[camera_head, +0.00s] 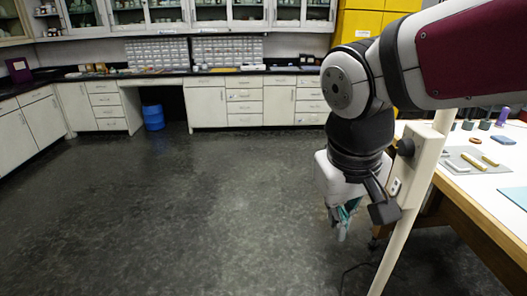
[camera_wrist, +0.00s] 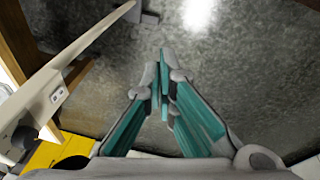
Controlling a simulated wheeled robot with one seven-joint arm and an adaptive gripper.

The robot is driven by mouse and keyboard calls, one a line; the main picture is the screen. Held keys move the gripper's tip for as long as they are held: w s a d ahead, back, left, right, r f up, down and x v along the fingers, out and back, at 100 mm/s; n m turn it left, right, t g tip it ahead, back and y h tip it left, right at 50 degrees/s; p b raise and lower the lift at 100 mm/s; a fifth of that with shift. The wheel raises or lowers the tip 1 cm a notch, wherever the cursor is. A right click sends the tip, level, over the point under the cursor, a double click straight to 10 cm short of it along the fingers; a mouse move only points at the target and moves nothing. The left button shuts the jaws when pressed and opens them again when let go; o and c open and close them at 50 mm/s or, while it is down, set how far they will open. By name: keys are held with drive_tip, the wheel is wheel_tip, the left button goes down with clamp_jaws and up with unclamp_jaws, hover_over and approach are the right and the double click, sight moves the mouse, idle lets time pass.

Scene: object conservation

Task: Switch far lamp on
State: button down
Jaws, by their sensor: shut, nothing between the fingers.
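No lamp that I can make out shows in either view. My gripper (camera_head: 345,222) hangs pointing down over the open floor in the head view, left of a pale post. Its teal-lined fingers are together and empty in the wrist view (camera_wrist: 163,72). The pale post (camera_head: 388,262) carries a box (camera_head: 424,160) with a dark round knob (camera_head: 406,147) and a small socket or switch plate (camera_head: 396,187). The plate also shows in the wrist view (camera_wrist: 57,95), left of my fingers and apart from them.
A wooden-edged workbench (camera_head: 484,215) with tools stands at the right, close behind the post. White cabinets (camera_head: 206,104) and a counter line the back wall, with a blue bin (camera_head: 153,117) beneath. A yellow cabinet (camera_head: 364,25) is at the back right. The dark floor (camera_head: 200,205) is clear.

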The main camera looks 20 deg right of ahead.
sight(395, 187)
drive_tip(key=w+d+f+g+h+b, duration=0.2)
drive_tip(key=w+d+f+h, duration=0.1)
drive_tip(key=w, duration=0.3)
drive_tip(key=w+d+f+m+g+h+b, duration=0.1)
drive_tip(key=w+d+f+g+h+b, duration=0.1)
drive_tip(key=w+d+f+h, duration=0.2)
drive_tip(key=w+d+f+m+g+h+b, duration=0.1)
drive_tip(key=w+d+f+h, duration=0.3)
drive_tip(key=w, duration=0.5)
drive_tip(key=d+g+h+b, duration=0.1)
drive_tip(key=d+h, duration=0.1)
drive_tip(key=h, duration=0.1)
drive_tip(key=shift+f, duration=0.15)
drive_tip(key=p+x, duration=0.1)
drive_tip(key=x, duration=1.3)
drive_tip(key=shift+s, duration=0.2)
